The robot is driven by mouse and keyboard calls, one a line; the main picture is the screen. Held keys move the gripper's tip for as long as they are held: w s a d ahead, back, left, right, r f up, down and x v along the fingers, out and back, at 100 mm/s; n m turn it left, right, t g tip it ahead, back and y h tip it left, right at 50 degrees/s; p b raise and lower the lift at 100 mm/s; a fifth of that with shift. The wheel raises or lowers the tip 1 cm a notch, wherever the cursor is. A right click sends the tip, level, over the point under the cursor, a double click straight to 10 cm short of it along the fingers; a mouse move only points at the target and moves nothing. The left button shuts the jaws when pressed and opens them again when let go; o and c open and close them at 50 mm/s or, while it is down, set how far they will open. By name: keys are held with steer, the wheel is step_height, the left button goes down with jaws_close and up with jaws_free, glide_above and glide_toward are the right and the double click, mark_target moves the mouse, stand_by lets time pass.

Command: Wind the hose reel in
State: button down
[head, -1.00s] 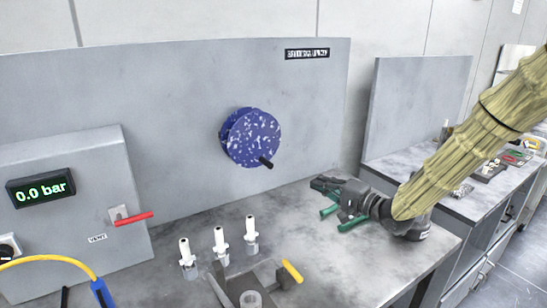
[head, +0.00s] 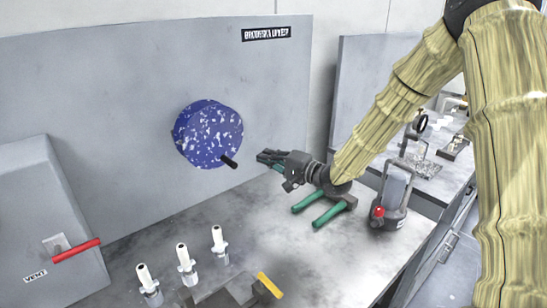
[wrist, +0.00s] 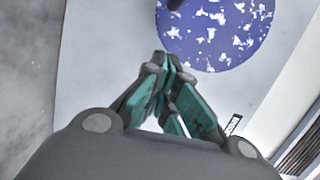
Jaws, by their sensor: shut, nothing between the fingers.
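The hose reel (head: 208,132) is a blue disc with white speckles, mounted on the upright grey panel. Its short black crank handle (head: 229,161) sticks out at the disc's lower right. My gripper (head: 262,156) is shut and empty, to the right of the handle and apart from it. In the wrist view my gripper's fingertips (wrist: 163,58) meet just below and left of the reel (wrist: 215,30). A dark piece at that view's top edge looks like the handle (wrist: 174,4), partly cut off. No hose is visible on the reel.
Green-handled pliers (head: 322,205) lie on the bench below my gripper. A grey device with a red knob (head: 378,211) stands to their right. Several white nozzles (head: 186,262), a yellow-handled clamp (head: 268,284) and a vent box with a red lever (head: 76,251) are lower left.

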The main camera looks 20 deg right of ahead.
mark_target(229, 156)
steer(key=w+a+p, duration=0.1)
steer(key=a, duration=0.1)
steer(key=w+a+p, duration=0.1)
steer(key=a, duration=0.1)
steer(key=w+a, duration=0.1)
steer(key=a, duration=0.1)
steer(key=shift+a+f+p, duration=0.1)
steer(key=shift+a+p, duration=0.25)
steer(key=shift+p, duration=0.05)
steer(key=shift+w+a+f, duration=0.1)
steer(key=shift+a+f, duration=0.05)
steer(key=shift+a, duration=0.1)
steer(key=shift+s+a+f+m, duration=0.25)
steer(key=shift+a+m, duration=0.05)
steer(key=shift+m, duration=0.1)
steer(key=shift+s+a, duration=0.1)
steer(key=shift+a, duration=0.25)
